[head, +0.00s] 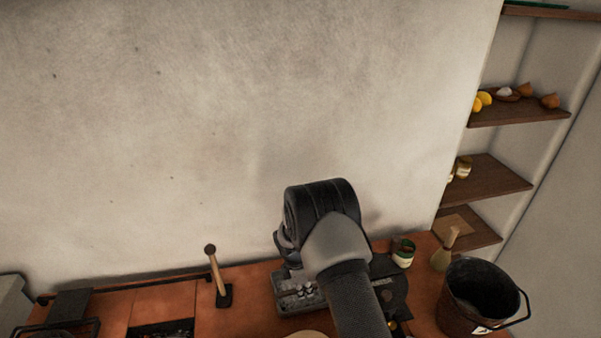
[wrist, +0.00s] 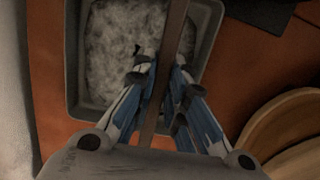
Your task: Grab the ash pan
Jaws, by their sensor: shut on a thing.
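The ash pan (wrist: 77,60) is a dark grey rectangular tray with pale grey ash in it. In the wrist view it fills the upper middle, and a thin brownish bar (wrist: 177,25), seemingly its handle, crosses over it. My gripper (wrist: 166,72) has its blue-grey fingers on both sides of this bar and is shut on it. In the head view the pan (head: 283,305) sits on the terracotta surface, partly hidden by my arm. The gripper's fingers are hidden there. I cannot tell whether the pan is lifted.
A wooden-handled tool (head: 216,272) stands left of the pan. A small tin (head: 403,252), a brush (head: 443,253) and a black bucket (head: 483,295) stand to the right. A round wooden thing (wrist: 285,135) lies near the gripper. The wall is close behind; shelves (head: 485,181) are at right.

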